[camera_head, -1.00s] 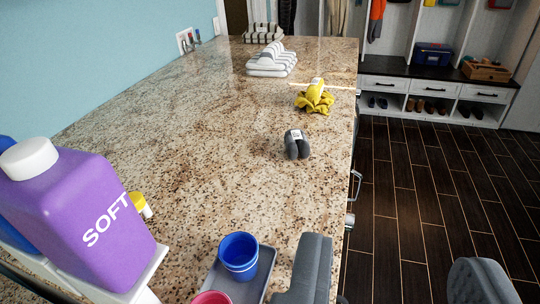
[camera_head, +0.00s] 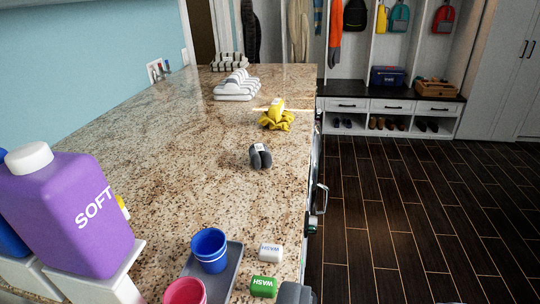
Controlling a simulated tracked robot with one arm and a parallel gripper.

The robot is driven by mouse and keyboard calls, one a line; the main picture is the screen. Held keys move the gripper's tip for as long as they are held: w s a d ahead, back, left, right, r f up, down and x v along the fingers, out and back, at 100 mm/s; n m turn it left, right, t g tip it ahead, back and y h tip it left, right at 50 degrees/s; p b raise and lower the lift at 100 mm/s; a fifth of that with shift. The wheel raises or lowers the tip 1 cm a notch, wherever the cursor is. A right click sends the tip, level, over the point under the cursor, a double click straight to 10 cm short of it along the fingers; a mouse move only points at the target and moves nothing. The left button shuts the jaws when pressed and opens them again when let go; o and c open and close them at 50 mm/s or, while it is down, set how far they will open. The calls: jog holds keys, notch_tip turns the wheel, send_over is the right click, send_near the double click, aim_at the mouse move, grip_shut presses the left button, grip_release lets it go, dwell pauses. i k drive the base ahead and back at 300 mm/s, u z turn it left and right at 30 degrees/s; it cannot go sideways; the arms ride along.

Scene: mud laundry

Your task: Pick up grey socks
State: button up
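The grey socks (camera_head: 260,156) are a small dark grey rolled pair with a white label. They sit on the granite counter (camera_head: 170,150), near its right edge and in front of the yellow cloth. Only a dark grey tip of my gripper (camera_head: 296,293) shows at the bottom edge, right of the tray. It is well short of the socks and apart from them. The rest of the gripper is out of the picture, so its opening cannot be seen.
A purple SOFT bottle (camera_head: 72,215) stands front left. A grey tray (camera_head: 229,268) holds blue (camera_head: 210,250) and red (camera_head: 185,291) cups. White (camera_head: 271,252) and green (camera_head: 263,287) WASH pieces lie beside it. Dark floor is clear at right.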

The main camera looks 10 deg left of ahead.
aim_at(259, 153)
jog(key=i, duration=0.85)
jog(key=u, duration=0.05)
